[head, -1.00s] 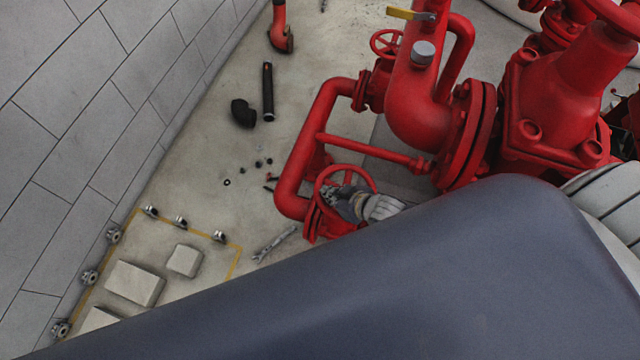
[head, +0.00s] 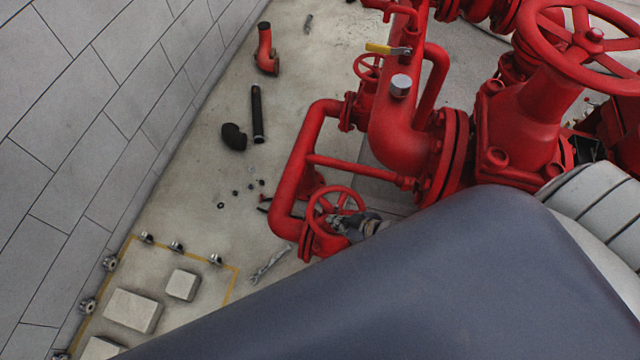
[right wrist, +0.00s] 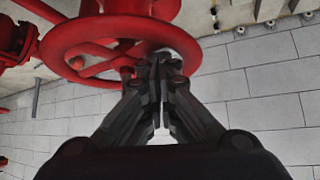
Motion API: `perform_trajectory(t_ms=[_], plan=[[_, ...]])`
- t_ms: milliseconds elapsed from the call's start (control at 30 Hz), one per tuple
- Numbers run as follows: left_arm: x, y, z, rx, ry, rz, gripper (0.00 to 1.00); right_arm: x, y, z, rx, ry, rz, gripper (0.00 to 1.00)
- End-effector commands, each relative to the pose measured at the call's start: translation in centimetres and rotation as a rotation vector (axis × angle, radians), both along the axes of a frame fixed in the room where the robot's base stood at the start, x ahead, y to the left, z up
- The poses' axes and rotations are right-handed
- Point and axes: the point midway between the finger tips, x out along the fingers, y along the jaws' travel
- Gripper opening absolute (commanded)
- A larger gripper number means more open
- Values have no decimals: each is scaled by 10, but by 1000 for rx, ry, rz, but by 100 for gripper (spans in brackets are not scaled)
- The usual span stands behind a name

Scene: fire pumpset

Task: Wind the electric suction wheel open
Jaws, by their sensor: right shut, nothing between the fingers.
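A small red handwheel (head: 318,203) sits low on the pipe loop in the head view, with its spokes showing. My right gripper (head: 343,225) is at the lower right part of its rim. In the right wrist view, a red spoked wheel (right wrist: 120,28) fills the upper left. The dark fingers of the right gripper (right wrist: 166,62) are together, with their tips overlapping the near right rim; nothing shows between them. I cannot tell whether they touch the wheel. My left gripper is not in view.
A large red wheel (head: 585,75) stands upper right, and another small wheel (head: 369,67) is behind. A yellow-handled lever (head: 388,49) sits on the pipe. A wrench (head: 268,264), black fittings (head: 257,113) and pale blocks (head: 132,310) lie on the floor by the wall.

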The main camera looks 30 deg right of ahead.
Motion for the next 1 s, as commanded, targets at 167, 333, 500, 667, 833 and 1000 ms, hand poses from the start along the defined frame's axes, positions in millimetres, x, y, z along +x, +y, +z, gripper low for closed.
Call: perform_trajectory(t_ms=[167,333,500,667,833,1000], plan=[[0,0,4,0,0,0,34,-11,-11,-6,-13,20,0,0],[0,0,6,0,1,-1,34,-12,-16,-7,-12,22,0,0],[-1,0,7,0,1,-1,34,-12,-20,-7,-12,21,-1,0],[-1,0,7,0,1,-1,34,-12,-22,-7,-11,20,-1,0],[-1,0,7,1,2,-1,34,-12,-22,-7,-12,20,-1,0],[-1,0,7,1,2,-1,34,-12,-22,-7,-13,19,-1,0]])
